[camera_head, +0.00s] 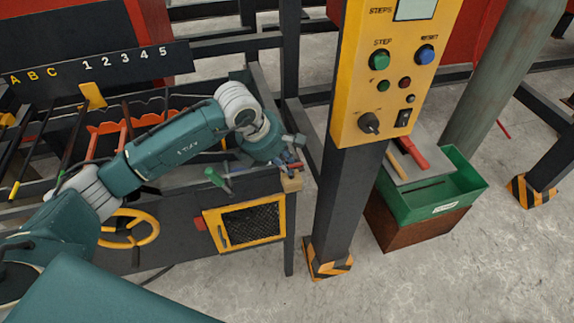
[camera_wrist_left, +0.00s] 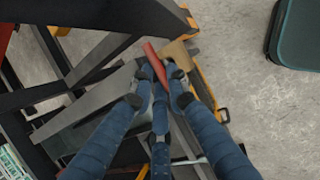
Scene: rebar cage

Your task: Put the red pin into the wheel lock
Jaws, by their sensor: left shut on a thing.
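My left gripper (camera_head: 289,160) is over the right end of the dark workbench. In the left wrist view its fingers (camera_wrist_left: 157,77) are closed around a red pin (camera_wrist_left: 154,60), whose upper end sticks out past the fingertips. In the head view the pin is small and mostly hidden by the gripper. The yellow handwheel (camera_head: 130,229) is on the bench front at the left, well apart from the gripper and partly behind my left arm. I cannot clearly make out the wheel lock. My right gripper is not in view.
A wooden block (camera_head: 291,182) sits at the bench corner just below the gripper. A green-handled tool (camera_head: 216,177) lies to its left. A yellow-framed mesh panel (camera_head: 250,226) is on the bench front. A yellow control post (camera_head: 385,90) and green bin (camera_head: 462,190) stand to the right.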

